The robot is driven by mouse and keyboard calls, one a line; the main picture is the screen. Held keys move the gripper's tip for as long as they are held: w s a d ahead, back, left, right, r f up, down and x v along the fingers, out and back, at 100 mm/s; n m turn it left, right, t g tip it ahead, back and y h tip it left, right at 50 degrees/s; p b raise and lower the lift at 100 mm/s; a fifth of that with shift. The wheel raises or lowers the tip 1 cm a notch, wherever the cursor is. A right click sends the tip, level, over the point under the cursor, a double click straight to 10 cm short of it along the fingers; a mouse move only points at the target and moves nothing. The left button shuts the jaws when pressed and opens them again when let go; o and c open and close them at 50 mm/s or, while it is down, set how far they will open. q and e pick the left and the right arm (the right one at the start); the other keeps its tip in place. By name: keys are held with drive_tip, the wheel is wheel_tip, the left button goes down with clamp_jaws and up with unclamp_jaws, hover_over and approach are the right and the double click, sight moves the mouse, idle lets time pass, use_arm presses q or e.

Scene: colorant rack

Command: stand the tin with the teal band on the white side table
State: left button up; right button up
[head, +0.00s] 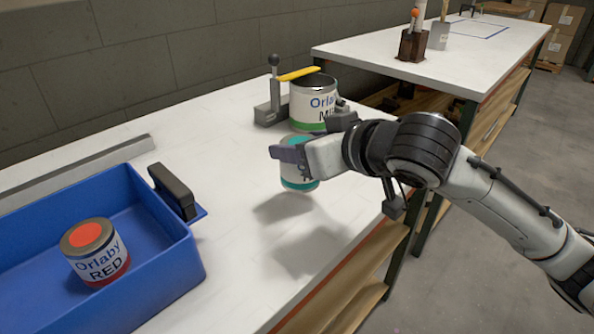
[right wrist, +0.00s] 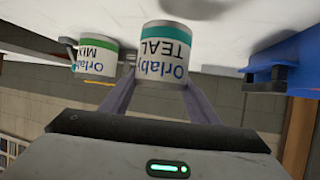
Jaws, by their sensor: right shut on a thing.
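The tin with the teal band (head: 299,182) is white with a teal lid and hangs upright a little above the near white tabletop, its shadow on the surface below. My right gripper (head: 292,153) is shut on it and covers part of its side and top. In the right wrist view, which is upside down, the tin (right wrist: 162,56) shows its "TEAL" label between the two fingers. The near white table (head: 210,130) fills the middle. A second white-topped table (head: 375,60) stands at the back right; I cannot tell which is the side table. My left gripper is not in view.
A green-banded "MIX" tin (head: 312,105) stands beside a grey stand with a yellow lever (head: 298,73), just behind the held tin. A blue crate (head: 165,262) holds a red tin (head: 95,252) at left. A brown holder (head: 412,45) and grey container (head: 439,36) stand on the far table.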

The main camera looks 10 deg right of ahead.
sight(291, 179)
use_arm(q)
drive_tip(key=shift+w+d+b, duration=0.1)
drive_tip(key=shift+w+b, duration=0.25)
drive_tip(key=shift+b, duration=0.3)
use_arm(e)
wheel_tip(291, 179, down, 4)
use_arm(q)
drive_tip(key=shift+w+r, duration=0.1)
use_arm(e)
drive_tip(key=shift+f, duration=0.4)
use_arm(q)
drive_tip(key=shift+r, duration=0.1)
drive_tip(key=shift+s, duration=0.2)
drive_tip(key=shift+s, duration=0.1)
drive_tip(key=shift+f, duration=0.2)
use_arm(e)
drive_tip(key=o, duration=1.2)
drive_tip(key=shift+c, duration=0.2)
